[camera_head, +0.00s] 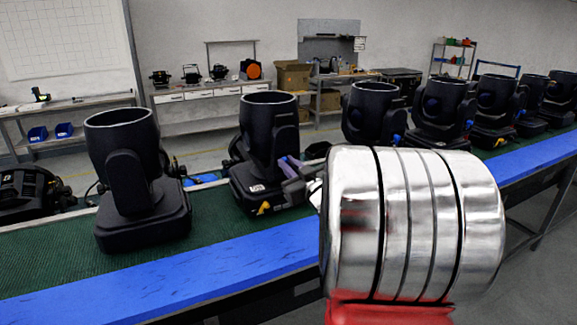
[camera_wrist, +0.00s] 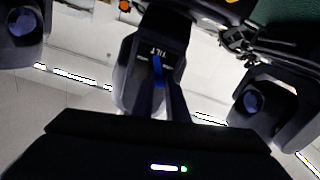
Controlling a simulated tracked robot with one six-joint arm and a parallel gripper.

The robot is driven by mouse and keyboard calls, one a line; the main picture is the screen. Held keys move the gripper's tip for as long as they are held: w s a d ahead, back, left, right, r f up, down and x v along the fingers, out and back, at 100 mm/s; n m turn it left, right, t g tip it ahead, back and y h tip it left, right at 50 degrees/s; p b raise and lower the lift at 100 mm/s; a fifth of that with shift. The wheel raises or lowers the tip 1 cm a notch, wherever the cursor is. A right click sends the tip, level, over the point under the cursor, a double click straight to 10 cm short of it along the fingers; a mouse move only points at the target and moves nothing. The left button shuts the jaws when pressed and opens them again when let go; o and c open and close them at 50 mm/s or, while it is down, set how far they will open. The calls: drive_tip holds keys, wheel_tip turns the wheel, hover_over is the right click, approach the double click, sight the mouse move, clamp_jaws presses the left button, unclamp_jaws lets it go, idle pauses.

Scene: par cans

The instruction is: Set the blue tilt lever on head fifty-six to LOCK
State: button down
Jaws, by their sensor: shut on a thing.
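A black moving head (camera_head: 268,128) stands on the green belt, just beyond my arm's silver wrist. My gripper (camera_head: 288,166) reaches its right side. In the wrist view, a blue lever (camera_wrist: 157,66) sits on the head's dark yoke (camera_wrist: 135,72), close to a white TILT label (camera_wrist: 150,51). My gripper's dark fingers (camera_wrist: 168,98) are shut on the lever, partly hiding it. No LOCK mark or head number is readable. In the head view my arm and the yoke hide the lever.
Another head (camera_head: 130,170) stands to the left, and several more line the belt to the right. The belt (camera_head: 60,252) has a blue front rail (camera_head: 230,262). Wrist view shows neighbouring heads on both sides (camera_wrist: 18,30). Benches stand along the back wall.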

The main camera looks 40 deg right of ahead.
drive_tip(key=shift+d, duration=0.1)
drive_tip(key=shift+s+d+m, duration=0.15)
drive_tip(key=shift+d+m, duration=0.3)
drive_tip(key=shift+m, duration=1.5)
drive_tip(key=shift+s+d+m, duration=0.1)
drive_tip(key=shift+d+m, duration=0.4)
drive_tip(key=shift+m, duration=1.5)
drive_tip(key=shift+s+d+m, duration=0.15)
drive_tip(key=shift+d+m, duration=0.3)
drive_tip(key=shift+m, duration=1.5)
drive_tip(key=shift+f, duration=0.1)
drive_tip(key=c, duration=1.7)
unclamp_jaws()
drive_tip(key=shift+c, duration=0.2)
